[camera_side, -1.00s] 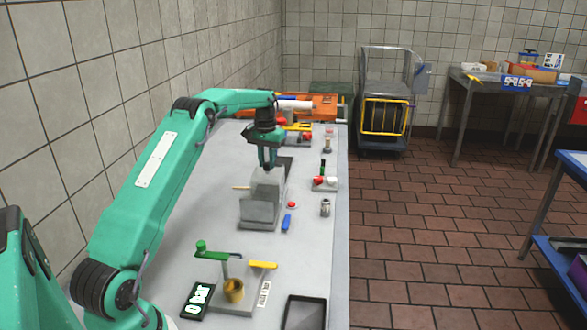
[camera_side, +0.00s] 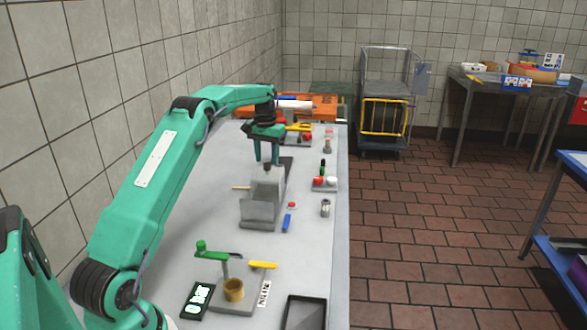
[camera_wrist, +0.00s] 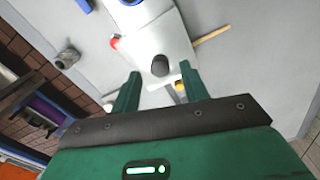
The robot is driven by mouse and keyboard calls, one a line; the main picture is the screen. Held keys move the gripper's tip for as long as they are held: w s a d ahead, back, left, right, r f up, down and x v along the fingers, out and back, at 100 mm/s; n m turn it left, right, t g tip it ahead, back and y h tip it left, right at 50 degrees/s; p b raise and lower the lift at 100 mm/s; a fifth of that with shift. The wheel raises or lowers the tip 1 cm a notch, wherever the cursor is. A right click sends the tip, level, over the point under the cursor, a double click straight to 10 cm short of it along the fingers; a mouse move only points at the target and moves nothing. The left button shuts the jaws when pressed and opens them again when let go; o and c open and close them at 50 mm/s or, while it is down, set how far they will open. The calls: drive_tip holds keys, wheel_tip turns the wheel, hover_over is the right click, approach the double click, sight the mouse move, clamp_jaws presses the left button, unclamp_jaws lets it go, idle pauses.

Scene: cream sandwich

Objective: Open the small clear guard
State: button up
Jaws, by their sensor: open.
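My gripper (camera_side: 267,163) hangs just above a grey stand with an upright block (camera_side: 262,188) and a sloped front. Its two fingers are apart with nothing clearly held. In the wrist view, the gripper (camera_wrist: 160,83) has its fingers either side of a dark round knob (camera_wrist: 160,66) on the pale stand top. I cannot pick out the small clear guard for certain in either view. A red button (camera_side: 291,205) sits right of the stand; a red piece also shows beside the stand in the wrist view (camera_wrist: 115,42).
A blue handle (camera_side: 287,223) lies by the stand's right. A wooden stick (camera_side: 241,188) pokes out at its left. A metal cylinder (camera_side: 325,207) and red-topped parts (camera_side: 319,181) stand further right. A green-levered fixture (camera_side: 235,290) and dark tray (camera_side: 304,312) are in front.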

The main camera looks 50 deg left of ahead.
drive_tip(key=shift+r, duration=3.15)
drive_tip(key=s+d+r+m+t, duration=0.1)
drive_tip(key=s+d+r, duration=0.25)
drive_tip(key=d, duration=0.35)
drive_tip(key=s+d+r+m+t, duration=0.1)
drive_tip(key=s+d+r, duration=0.2)
drive_tip(key=d+r, duration=0.3)
drive_tip(key=s+d+r+m+t, duration=0.1)
drive_tip(key=s+d+r, duration=0.2)
drive_tip(key=d, duration=0.5)
drive_tip(key=s+d+f+m+t, duration=0.1)
drive_tip(key=s+d+f, duration=0.2)
drive_tip(key=s+d, duration=0.3)
drive_tip(key=s+d+f+m+t, duration=0.1)
drive_tip(key=s+d+f, duration=0.3)
drive_tip(key=s, duration=1)
drive_tip(key=d+m, duration=0.1)
drive_tip(key=d, duration=0.2)
drive_tip(key=shift+s+f+t, duration=0.15)
drive_tip(key=shift+s+t, duration=0.1)
drive_tip(key=shift+t, duration=0.05)
